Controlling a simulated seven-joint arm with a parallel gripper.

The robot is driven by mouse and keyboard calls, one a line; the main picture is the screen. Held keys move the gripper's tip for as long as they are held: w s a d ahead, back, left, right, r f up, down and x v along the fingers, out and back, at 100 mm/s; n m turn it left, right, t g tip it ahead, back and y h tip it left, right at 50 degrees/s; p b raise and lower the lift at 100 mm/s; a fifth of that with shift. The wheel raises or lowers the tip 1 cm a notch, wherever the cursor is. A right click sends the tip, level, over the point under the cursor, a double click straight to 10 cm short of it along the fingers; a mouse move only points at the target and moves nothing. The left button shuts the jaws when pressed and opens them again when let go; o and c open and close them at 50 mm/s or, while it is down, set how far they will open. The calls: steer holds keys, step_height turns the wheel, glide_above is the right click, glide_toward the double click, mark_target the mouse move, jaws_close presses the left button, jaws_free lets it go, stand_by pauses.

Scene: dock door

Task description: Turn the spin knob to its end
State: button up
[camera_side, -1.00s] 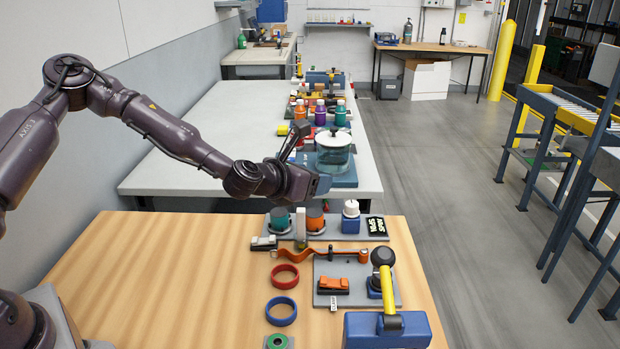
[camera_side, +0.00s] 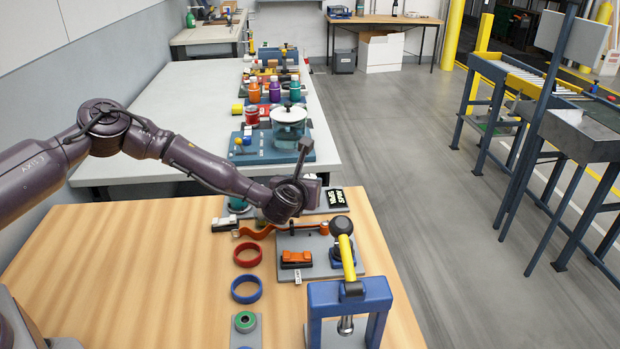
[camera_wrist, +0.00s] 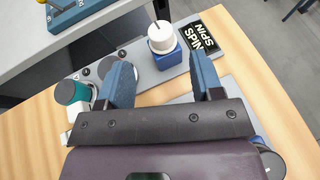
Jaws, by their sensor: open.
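In the wrist view, a white knob (camera_wrist: 161,36) with a thin pin on top sits on a blue block (camera_wrist: 168,55). A black label reading SPIN (camera_wrist: 200,37) lies to its right on the grey plate (camera_wrist: 148,75). My gripper (camera_wrist: 160,62) is open and empty, with blue fingers spread wide. In this view the knob lies beyond the fingertips, between their lines and apart from them. In the side view my gripper (camera_side: 312,187) is over the plate and hides the white knob. The SPIN label (camera_side: 335,197) shows just right of it.
A teal knob (camera_wrist: 67,92) stands left of my fingers; a grey round top (camera_wrist: 108,67) is partly hidden by the left finger. In the side view, an orange wavy bar (camera_side: 260,232), a black ball-topped lever (camera_side: 341,226) and a blue press frame (camera_side: 350,300) stand nearer the camera.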

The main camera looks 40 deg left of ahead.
steer(key=x, duration=0.8)
steer(key=shift+w+a, duration=0.15)
steer(key=shift+w, duration=0.1)
steer(key=shift+f, duration=0.1)
steer(key=c, duration=0.9)
